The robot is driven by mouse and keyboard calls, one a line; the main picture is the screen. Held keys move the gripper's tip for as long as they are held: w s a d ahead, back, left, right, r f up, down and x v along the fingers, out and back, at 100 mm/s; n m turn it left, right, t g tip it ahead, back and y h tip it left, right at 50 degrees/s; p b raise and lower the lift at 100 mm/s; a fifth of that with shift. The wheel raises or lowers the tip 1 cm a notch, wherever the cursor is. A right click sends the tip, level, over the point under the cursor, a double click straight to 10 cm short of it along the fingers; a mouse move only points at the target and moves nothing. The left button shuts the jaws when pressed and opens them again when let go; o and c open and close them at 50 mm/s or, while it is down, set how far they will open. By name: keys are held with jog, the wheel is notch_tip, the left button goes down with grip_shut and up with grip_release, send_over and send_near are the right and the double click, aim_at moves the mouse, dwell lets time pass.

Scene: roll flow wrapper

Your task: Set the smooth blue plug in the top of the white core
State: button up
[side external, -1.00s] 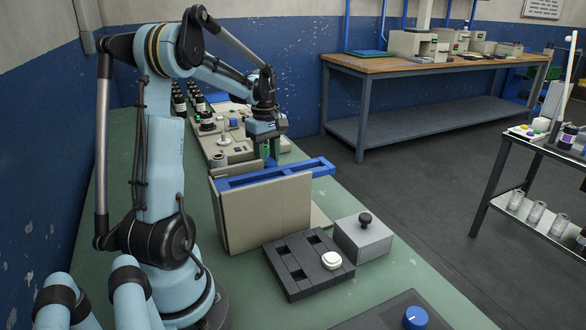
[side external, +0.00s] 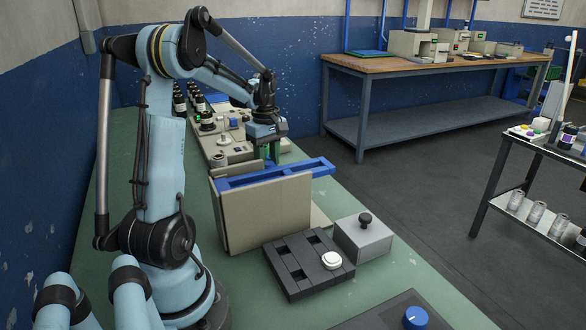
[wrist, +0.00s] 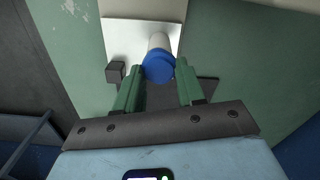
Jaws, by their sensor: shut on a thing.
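The smooth blue plug (wrist: 158,66) is between the green fingertips of my gripper (wrist: 157,80) in the wrist view, with my gripper shut on it. The white core (wrist: 160,42) shows directly beyond the plug, over a pale plate. The plug lines up with the core's end and overlaps it in the picture. I cannot tell whether it is seated or just above. In the side external view my gripper (side external: 269,155) points down behind the blue-topped beige panel, which hides its lower end, the plug and the core.
The beige panel (side external: 265,218) with a blue top rail (side external: 280,174) stands close in front of my gripper. A dark slotted tray (side external: 300,265) bears a white round piece (side external: 332,260). A grey box with a black knob (side external: 363,238) stands beside it. Beige machine units line the bench behind.

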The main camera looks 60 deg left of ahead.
jog(key=shift+f, duration=0.15)
jog(key=o, duration=1.6)
jog(key=shift+c, duration=0.2)
jog(key=shift+r, duration=4.05)
